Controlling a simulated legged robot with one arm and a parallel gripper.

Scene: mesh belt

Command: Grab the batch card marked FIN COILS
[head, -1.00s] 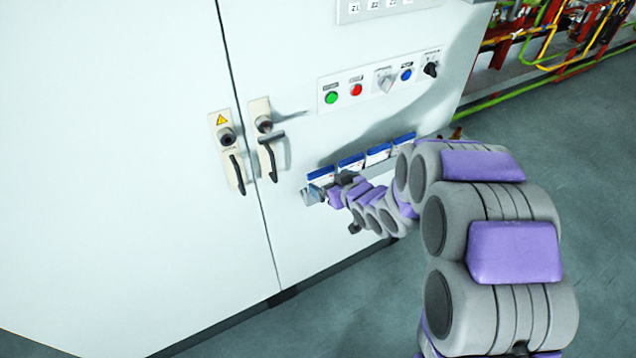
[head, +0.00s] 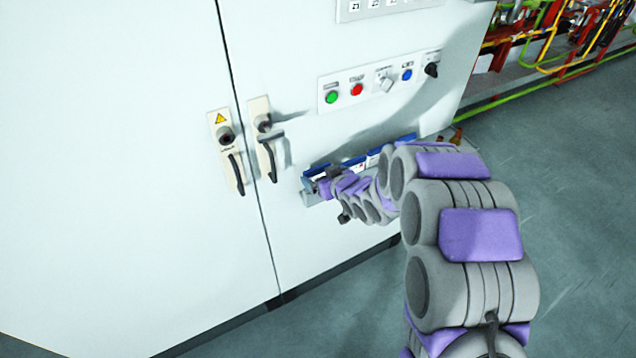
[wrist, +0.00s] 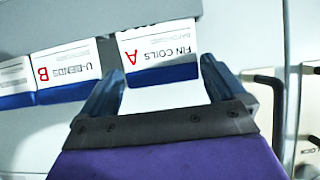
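The FIN COILS card (wrist: 158,52) is white with a red A and a blue edge. In the wrist view it sits in a grey rail (wrist: 70,22) on the cabinet, in line with the space between my fingers. My gripper (wrist: 163,70) is open, one finger on each side of the card's blue edge; I cannot tell whether either touches it. In the head view my gripper (head: 322,186) is at the left end of the card row and hides much of the card there.
The U-BENDS card (wrist: 66,72), marked B in red, is just left of it in the wrist view, with another card (wrist: 15,82) beyond. Black cabinet handles (head: 268,160) stick out left of the rail. Buttons and switches (head: 380,80) are above it.

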